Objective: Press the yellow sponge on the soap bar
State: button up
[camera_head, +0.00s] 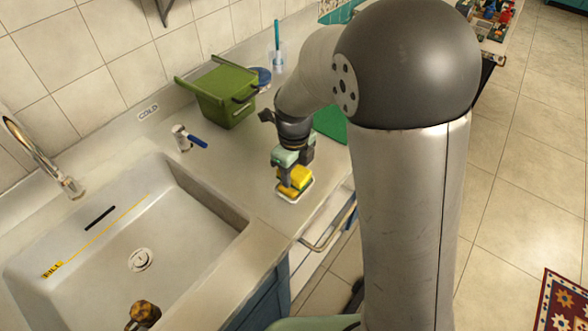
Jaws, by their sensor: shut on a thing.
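My gripper (292,176) points down over the counter right of the sink and is shut on the yellow sponge (301,177). Below the sponge is a small white-rimmed dish (294,200) near the counter's front edge. A yellowish piece, probably the soap bar (287,192), shows in the dish just under the sponge. The sponge is right above it, but I cannot tell whether they touch. My gripper fingers hide part of the sponge, and the sponge hides part of the soap.
The sink (135,240) with its faucet (40,155) lies to the left. A green bin (222,95) stands at the back by the wall. A green board (331,122) lies behind my arm. The counter between sink and dish is clear.

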jog(key=shift+f, duration=0.45)
dwell(1.2)
notch_tip(320, 180, up, 7)
jog(key=p, duration=0.6)
jog(key=shift+r, duration=0.1)
dwell(0.8)
